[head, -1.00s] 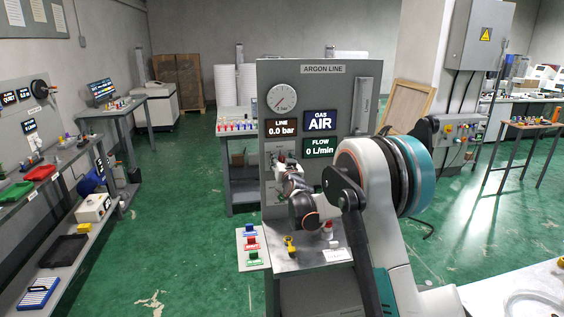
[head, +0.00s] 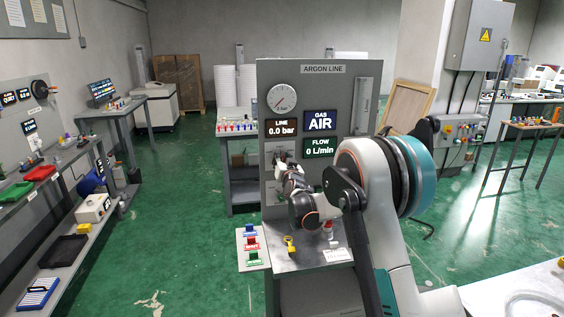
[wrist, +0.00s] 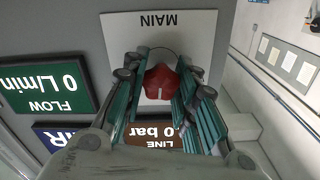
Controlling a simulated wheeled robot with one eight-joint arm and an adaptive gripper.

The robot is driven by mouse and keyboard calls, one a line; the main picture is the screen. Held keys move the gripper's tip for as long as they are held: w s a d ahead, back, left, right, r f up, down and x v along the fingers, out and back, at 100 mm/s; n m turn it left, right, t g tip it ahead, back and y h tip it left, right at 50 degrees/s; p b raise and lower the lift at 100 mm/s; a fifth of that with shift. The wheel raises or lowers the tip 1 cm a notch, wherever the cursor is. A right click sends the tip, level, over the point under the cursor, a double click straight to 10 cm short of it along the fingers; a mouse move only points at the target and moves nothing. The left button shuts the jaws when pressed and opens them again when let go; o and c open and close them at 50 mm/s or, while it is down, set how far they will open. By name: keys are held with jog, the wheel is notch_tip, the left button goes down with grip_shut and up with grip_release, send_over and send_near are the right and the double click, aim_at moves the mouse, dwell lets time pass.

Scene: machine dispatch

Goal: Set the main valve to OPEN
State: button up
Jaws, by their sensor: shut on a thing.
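The main valve is a red knob (wrist: 160,86) on a white plate (wrist: 200,32) marked MAIN, upside down in the wrist view. A pale mark shows on the knob. My gripper (wrist: 160,72) has its teal-sided fingers on both sides of the knob and is shut on it. In the head view my gripper (head: 281,158) is at the front of the grey ARGON LINE panel (head: 338,78), below the line display, and hides the knob. No OPEN or CLOSED marking can be read.
The line display (head: 282,127) reads 0.0 bar, the gas display (head: 320,121) AIR and the flow display (head: 320,147) 0 L/min.

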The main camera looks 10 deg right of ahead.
jog(key=m+b, duration=0.1)
jog(key=m, duration=0.9)
jog(key=shift+d+m+b, duration=0.1)
jog(key=shift+m+b, duration=0.2)
jog(key=shift+b, duration=0.1)
jog(key=shift+c, duration=0.2)
jog(key=o, duration=1.1)
jog(key=s, duration=1.2)
